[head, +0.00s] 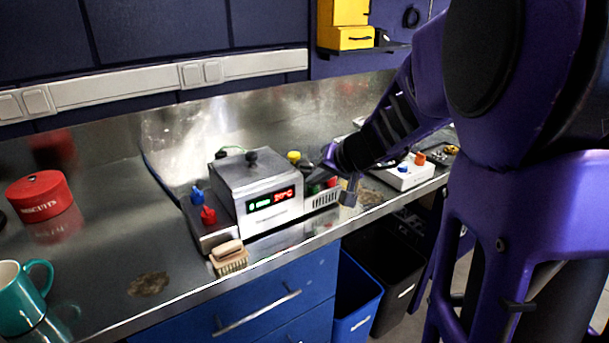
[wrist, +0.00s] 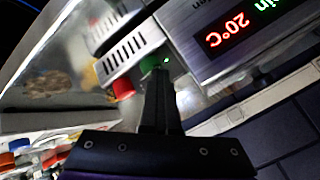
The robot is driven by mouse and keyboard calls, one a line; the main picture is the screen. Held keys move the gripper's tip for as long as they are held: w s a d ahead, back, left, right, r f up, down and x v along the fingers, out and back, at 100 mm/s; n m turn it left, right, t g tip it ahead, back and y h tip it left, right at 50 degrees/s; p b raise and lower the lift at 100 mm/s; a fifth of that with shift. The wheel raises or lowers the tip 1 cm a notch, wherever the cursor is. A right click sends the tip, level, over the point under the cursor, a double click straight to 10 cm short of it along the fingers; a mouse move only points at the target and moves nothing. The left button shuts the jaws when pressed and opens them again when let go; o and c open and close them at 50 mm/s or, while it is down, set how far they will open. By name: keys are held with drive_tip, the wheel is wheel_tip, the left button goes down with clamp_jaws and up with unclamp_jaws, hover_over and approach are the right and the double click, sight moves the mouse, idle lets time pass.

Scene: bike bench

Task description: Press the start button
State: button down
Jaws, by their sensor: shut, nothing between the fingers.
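The metal heating bath (head: 256,187) stands on the steel bench, with a lit display reading 20°C. The display (wrist: 225,35) is upside down in the wrist view. On a small panel beside it are a green button (wrist: 150,66) and a red button (wrist: 123,89). A small green light glows by the green button. My gripper (wrist: 160,76) is shut and empty. Its fingertips are right at the green button and partly cover it; I cannot tell whether they touch. In the head view my gripper (head: 322,169) reaches in from the right over this panel.
A blue knob (head: 197,194) and a red knob (head: 208,214) stand left of the bath. A brush (head: 229,258) lies at the bench's front edge. A white box (head: 402,175) with coloured knobs is to the right. A red tin (head: 39,196) and teal mug (head: 20,298) stand far left.

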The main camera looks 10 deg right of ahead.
sight(316, 188)
drive_tip(key=shift+s, duration=0.1)
idle(0.4)
drive_tip(key=shift+r+p, duration=1.95)
drive_tip(key=shift+r, duration=1.2)
